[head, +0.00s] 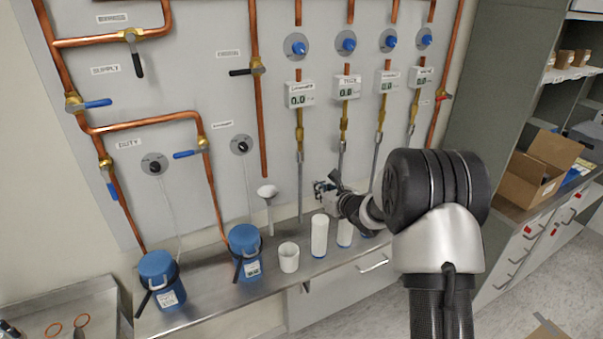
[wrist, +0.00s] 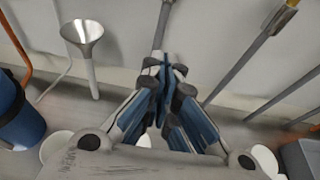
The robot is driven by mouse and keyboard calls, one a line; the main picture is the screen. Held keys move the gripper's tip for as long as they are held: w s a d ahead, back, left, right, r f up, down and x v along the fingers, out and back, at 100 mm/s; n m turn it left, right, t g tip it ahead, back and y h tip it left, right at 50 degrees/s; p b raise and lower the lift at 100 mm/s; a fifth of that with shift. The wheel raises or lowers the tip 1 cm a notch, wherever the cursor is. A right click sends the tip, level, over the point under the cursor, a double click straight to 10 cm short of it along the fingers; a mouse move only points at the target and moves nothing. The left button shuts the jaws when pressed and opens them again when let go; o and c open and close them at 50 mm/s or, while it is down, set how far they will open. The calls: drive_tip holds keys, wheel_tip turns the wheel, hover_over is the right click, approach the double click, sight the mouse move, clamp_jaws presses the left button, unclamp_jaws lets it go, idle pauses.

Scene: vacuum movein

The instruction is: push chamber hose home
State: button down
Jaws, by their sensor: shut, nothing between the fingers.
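Several grey hoses hang below the gauges on the wall panel. The leftmost hose (head: 300,185) hangs under the first gauge (head: 300,94), whose small label I cannot read surely; I cannot tell which hose is the chamber hose. My gripper (head: 322,190) is low in front of the panel, just right of that hose. In the wrist view my gripper (wrist: 165,72) has its fingertips together and empty. A grey hose (wrist: 160,25) rises just beyond the fingertips, its lower part hidden by them. I cannot tell whether they touch it.
Blue flasks (head: 162,282), a white cup (head: 289,258) and white cylinders (head: 319,236) stand on the metal bench (head: 215,292). Other hoses (wrist: 245,65) hang close on the right. A cardboard box (head: 540,172) sits on the right-hand counter.

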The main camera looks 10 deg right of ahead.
sight(303, 159)
drive_tip(key=x, duration=0.9)
drive_tip(key=r, duration=0.4)
drive_tip(key=shift+s, duration=0.2)
drive_tip(key=shift+r+p, duration=0.5)
drive_tip(key=shift+r, duration=1.8)
